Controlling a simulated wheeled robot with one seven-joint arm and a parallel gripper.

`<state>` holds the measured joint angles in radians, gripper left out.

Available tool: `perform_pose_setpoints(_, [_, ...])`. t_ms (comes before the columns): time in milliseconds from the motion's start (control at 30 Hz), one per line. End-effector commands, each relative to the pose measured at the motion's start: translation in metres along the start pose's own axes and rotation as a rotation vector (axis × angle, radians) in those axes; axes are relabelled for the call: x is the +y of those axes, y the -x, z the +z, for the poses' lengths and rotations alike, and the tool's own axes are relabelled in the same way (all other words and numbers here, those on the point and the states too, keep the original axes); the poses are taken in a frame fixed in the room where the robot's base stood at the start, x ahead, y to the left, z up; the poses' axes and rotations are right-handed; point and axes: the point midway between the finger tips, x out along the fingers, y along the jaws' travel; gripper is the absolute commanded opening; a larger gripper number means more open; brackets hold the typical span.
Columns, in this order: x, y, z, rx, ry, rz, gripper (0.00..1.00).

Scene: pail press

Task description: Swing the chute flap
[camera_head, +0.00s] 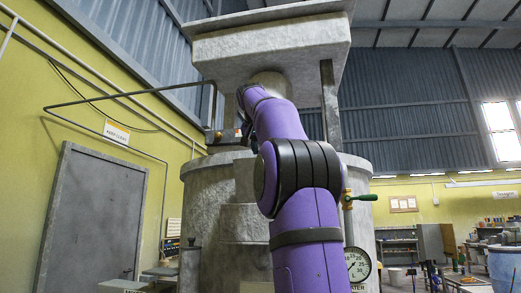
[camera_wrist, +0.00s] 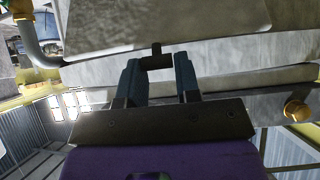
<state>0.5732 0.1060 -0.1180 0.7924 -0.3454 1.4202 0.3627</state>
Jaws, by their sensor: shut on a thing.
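My gripper (camera_wrist: 159,66) shows in the wrist view, with its two dark blue-grey fingers shut on a small dark handle (camera_wrist: 156,50). The handle stands out from a pale grey metal panel (camera_wrist: 225,50), which looks like part of the chute flap; I cannot make out the flap's full outline or its angle. In the head view my purple arm reaches up in front of the big grey press (camera_head: 215,205), below its wide upper hopper (camera_head: 270,45). The arm hides my gripper, the handle and most of the chute area there.
A green-handled valve (camera_head: 361,197) and a round gauge (camera_head: 358,264) are on the press's right side. A brass knob (camera_wrist: 297,110) shows at right in the wrist view. A grey door (camera_head: 92,220) stands at left; benches and a blue drum (camera_head: 504,268) are at right.

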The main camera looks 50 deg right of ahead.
Motion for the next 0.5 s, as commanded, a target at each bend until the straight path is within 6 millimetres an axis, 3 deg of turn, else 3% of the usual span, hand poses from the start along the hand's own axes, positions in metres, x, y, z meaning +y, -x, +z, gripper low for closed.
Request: perform_pose_setpoints(500, [0.000, -0.016, -0.024, 0.003, -0.003, 0.001, 0.16])
